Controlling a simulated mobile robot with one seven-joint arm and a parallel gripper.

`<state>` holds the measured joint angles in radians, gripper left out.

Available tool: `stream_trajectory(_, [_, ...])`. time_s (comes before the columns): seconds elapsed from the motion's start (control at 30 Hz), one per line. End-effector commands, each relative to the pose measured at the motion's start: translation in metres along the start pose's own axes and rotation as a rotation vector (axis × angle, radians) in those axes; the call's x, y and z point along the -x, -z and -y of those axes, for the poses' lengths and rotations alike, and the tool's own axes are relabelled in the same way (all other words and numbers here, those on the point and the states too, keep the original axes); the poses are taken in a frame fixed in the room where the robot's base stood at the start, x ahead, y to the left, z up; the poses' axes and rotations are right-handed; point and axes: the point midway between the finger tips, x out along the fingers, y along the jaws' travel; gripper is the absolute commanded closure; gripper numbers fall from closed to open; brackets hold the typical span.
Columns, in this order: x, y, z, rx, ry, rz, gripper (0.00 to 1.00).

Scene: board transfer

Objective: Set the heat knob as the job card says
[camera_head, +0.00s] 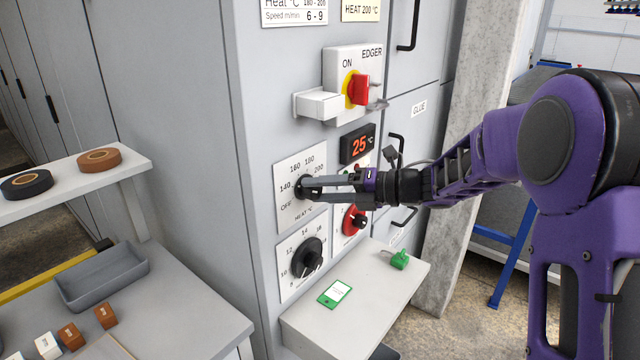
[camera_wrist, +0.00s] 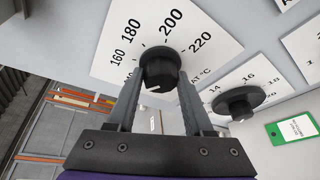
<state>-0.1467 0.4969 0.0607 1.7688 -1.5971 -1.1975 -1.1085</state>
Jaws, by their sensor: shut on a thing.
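The black heat knob (camera_head: 301,187) sits on a white dial plate (camera_head: 288,166) marked OFF, 140, 160, 180 and 200. It also shows in the wrist view (camera_wrist: 161,66), where 220 is readable too. My gripper (camera_head: 309,188) is shut on this knob, one finger on each side. A small white mark shows on the knob's front in the wrist view; I cannot tell which number it points to. The cream card (camera_head: 361,9) at the top reads HEAT 200 °C. The red display (camera_head: 360,146) above the dial reads 25.
A speed knob (camera_head: 307,257) is below the heat dial, with a red knob (camera_head: 354,219) right of it. The red-and-yellow ON switch (camera_head: 358,89) is above. A shelf (camera_head: 375,308) below carries a green-edged card (camera_head: 335,293) and a green object (camera_head: 399,259).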

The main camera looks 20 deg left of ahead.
Motion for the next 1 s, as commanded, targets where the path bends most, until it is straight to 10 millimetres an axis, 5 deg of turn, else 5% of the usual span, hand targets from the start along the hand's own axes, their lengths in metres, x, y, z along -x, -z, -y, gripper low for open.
stream_trajectory(1.0, [-0.0005, 0.0013, 0.0076, -0.896, -0.363, -0.054, 1.0])
